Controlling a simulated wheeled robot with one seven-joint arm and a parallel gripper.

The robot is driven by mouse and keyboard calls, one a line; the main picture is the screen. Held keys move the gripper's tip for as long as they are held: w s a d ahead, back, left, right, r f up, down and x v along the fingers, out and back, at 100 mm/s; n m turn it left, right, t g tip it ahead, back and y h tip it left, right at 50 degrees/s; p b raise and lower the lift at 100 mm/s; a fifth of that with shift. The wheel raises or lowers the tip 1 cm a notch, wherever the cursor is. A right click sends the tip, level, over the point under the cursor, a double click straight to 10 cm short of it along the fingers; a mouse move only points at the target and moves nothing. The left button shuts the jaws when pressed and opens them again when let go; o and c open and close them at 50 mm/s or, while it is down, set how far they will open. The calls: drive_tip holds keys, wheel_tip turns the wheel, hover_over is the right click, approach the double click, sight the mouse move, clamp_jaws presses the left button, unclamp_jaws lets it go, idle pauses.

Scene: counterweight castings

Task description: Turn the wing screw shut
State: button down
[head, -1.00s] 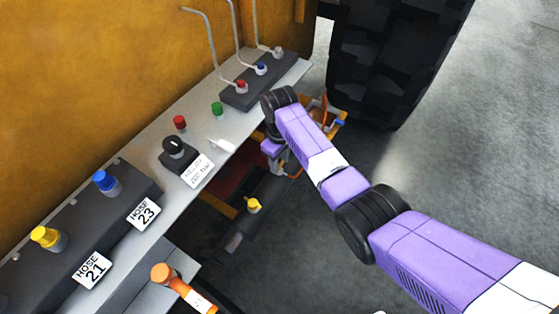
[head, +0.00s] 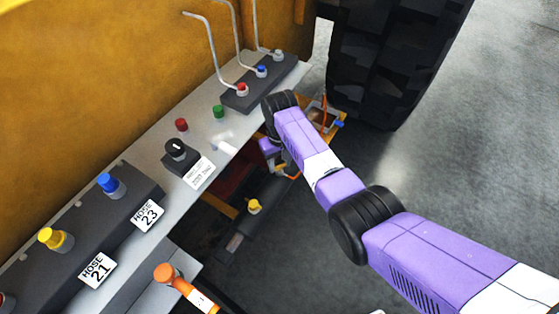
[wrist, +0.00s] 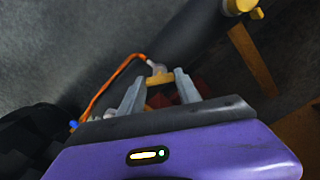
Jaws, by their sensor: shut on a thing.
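In the wrist view, my gripper (wrist: 159,88) has its two grey fingers on either side of a small yellow wing-shaped piece, the wing screw (wrist: 158,78). The fingers are shut on it. A grey fitting with an orange line stands just behind it. In the head view, my gripper (head: 280,163) is low beside the front edge of the grey panel. My own arm hides most of it and the wing screw there.
A second yellow winged knob (head: 254,206) sits on a dark pipe nearby, also in the wrist view (wrist: 240,6). The grey panel (head: 228,126) carries knobs, levers and hose labels. A large black tyre (head: 392,60) stands behind. Open floor lies at right.

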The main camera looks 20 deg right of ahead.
sight(280, 165)
drive_tip(key=m+p, duration=0.1)
drive_tip(key=m, duration=0.4)
drive_tip(key=shift+m, duration=0.3)
drive_tip(key=m, duration=0.5)
drive_tip(key=shift+m, duration=0.4)
drive_tip(key=c, duration=0.8)
unclamp_jaws()
drive_tip(key=shift+c, duration=0.2)
wheel_tip(280, 165, up, 8)
drive_tip(key=shift+f+p, duration=0.1)
drive_tip(key=shift+p, duration=0.45)
